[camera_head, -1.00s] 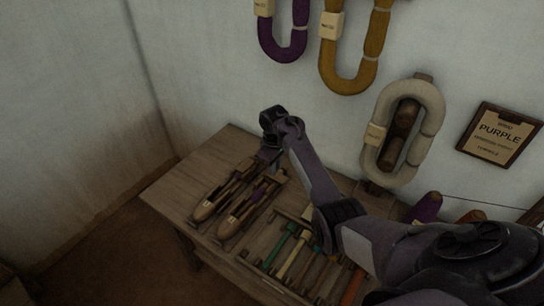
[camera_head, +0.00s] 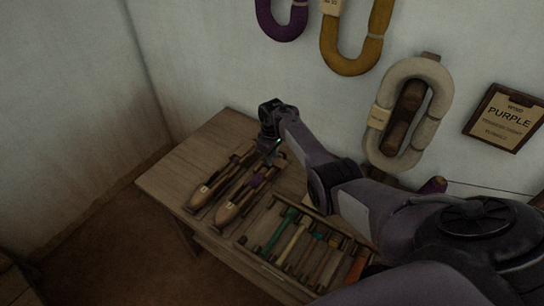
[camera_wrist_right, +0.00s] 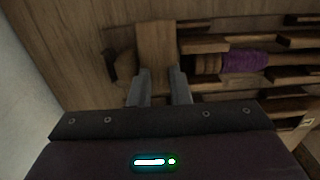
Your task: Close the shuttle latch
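Two wooden boat shuttles lie side by side on the table: a left shuttle (camera_head: 213,180) and a right shuttle (camera_head: 238,201). The right one carries a purple yarn pirn (camera_head: 259,180), and purple yarn also shows in the right wrist view (camera_wrist_right: 245,62). My right gripper (camera_head: 269,149) is over the far ends of the shuttles. In the wrist view its two fingers (camera_wrist_right: 159,88) are apart, with a flat wooden piece (camera_wrist_right: 157,48) just beyond and between them. I cannot tell whether this piece is the latch or whether the fingers touch it. My left gripper is not in view.
A rack of coloured-thread tools (camera_head: 290,243) sits on the table (camera_head: 175,180), right of the shuttles. Yarn hanks hang on the wall, including a cream hank (camera_head: 383,110) on a peg. A sign reading "PURPLE" (camera_head: 505,118) hangs at right. The table's left end is bare.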

